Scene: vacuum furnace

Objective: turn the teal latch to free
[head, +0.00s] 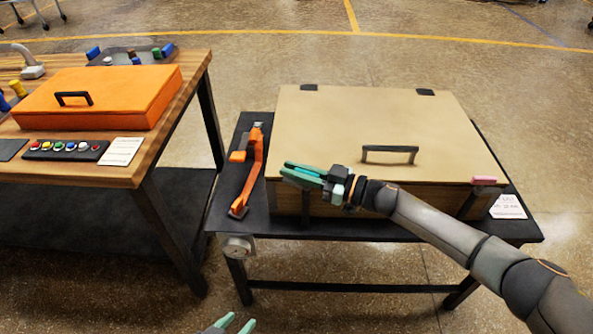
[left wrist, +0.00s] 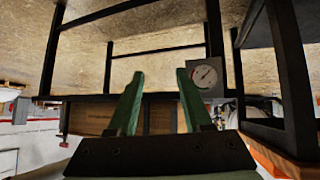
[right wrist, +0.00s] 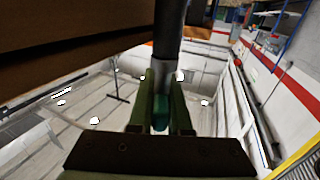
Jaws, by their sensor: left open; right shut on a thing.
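The teal latch (right wrist: 160,112) shows in the right wrist view between the fingers of my right gripper (right wrist: 162,80), which is shut on it. A dark upright post stands just beyond the fingertips. In the head view my right gripper (head: 286,169) reaches in from the right to the front left corner of the tan-lidded box (head: 400,125); its fingers largely hide the latch there. My left gripper (head: 232,321) is open and empty at the bottom edge, low in front of the dark table. Its spread fingers also show in the left wrist view (left wrist: 159,76).
A pink latch (head: 484,180) sits at the box's front right corner. An orange handle piece (head: 250,175) lies left of the box on the dark table (head: 340,229). A dial gauge (head: 238,246) hangs at the table's front left. A wooden bench (head: 185,90) with an orange case (head: 110,95) stands left.

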